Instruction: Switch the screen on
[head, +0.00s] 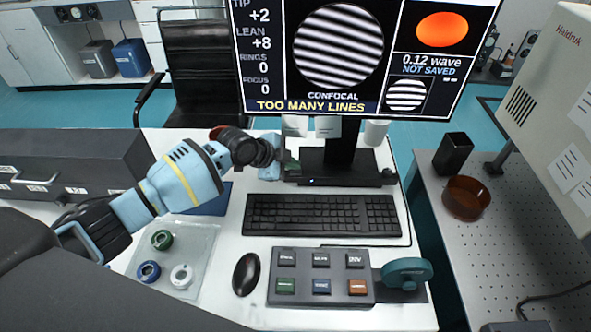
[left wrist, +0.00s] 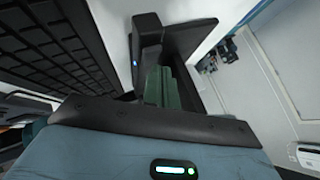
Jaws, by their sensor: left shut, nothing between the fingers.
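The screen (head: 425,50) stands at the back of the white desk and is lit, showing striped discs, an orange oval and the words "TOO MANY LINES". Its black stand (head: 342,150) rises from a flat base with a small light on its front edge. My left gripper (head: 290,164) is shut and empty at the left end of the base. In the left wrist view its green fingers (left wrist: 162,88) are together, close to the black stand base (left wrist: 146,35) with a small blue light. I cannot tell whether they touch it. My right gripper is not in view.
A black keyboard (head: 322,216) lies in front of the stand, with a button panel (head: 300,259), a mouse (head: 246,274) and a teal knob (head: 406,272) nearer. A clear tray (head: 197,242) holds colored rings. A perforated table (head: 445,230) stands at right.

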